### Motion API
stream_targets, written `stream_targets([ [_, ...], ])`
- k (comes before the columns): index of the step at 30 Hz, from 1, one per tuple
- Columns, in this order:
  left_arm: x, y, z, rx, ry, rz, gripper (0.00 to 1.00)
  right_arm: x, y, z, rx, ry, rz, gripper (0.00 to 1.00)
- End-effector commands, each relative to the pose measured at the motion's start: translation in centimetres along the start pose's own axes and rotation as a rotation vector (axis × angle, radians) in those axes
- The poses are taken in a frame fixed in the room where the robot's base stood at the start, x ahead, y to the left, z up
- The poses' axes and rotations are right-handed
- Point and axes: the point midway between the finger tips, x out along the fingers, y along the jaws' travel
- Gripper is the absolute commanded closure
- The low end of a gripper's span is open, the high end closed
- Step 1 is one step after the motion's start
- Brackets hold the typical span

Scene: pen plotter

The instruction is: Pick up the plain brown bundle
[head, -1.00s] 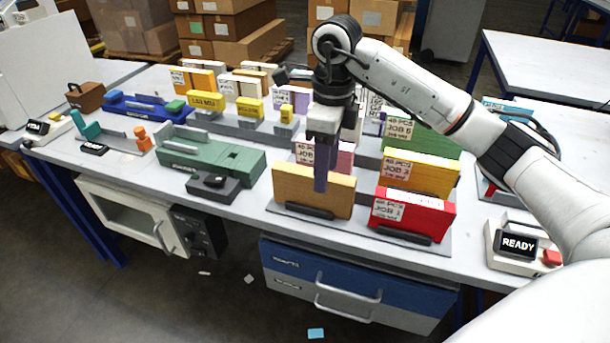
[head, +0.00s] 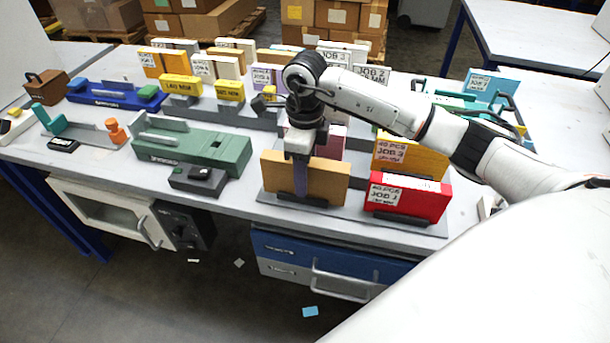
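The plain brown bundle (head: 332,182) stands upright in a dark holder at the front edge of the table, left of the red JOB 1 bundle (head: 405,198). My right gripper (head: 300,180) points straight down over it. One purple-grey finger lies across the bundle's front face, near its middle. The other finger is hidden behind the bundle, so I cannot tell whether the fingers press on it. The bundle sits low in its holder. My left gripper is not in view.
A yellow JOB 3 bundle (head: 408,160) stands behind the red one. A green machine (head: 195,148) and a small dark box (head: 198,180) stand to the left. Other labelled bundles stand in rows behind. A blue drawer unit (head: 300,252) is below the tabletop.

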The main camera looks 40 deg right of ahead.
Motion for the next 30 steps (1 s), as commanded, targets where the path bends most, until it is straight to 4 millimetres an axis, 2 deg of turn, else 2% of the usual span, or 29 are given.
stream_targets([
  [7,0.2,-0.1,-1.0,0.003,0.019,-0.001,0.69,0.3,0.0,0.0,-0.001,-0.001,0.0,0.53],
  [8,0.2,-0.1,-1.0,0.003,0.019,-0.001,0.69,0.3,0.0,0.0,0.0,-0.001,0.0,0.56],
  [15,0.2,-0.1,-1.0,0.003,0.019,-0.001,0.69,0.3,0.0,0.0,0.0,-0.001,0.0,0.97],
  [16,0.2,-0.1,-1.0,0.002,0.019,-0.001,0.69,0.3,0.0,0.0,0.0,-0.001,0.0,1.0],
  [24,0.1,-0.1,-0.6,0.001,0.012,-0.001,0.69,-0.1,-0.1,0.1,0.0,-0.003,-0.002,1.0],
  [26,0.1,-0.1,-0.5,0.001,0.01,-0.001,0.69,-0.7,-0.1,0.1,0.0,-0.004,-0.003,1.0],
  [30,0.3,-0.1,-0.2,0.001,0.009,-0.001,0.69,-3.1,-0.1,0.1,-0.001,-0.007,-0.005,1.0],
])
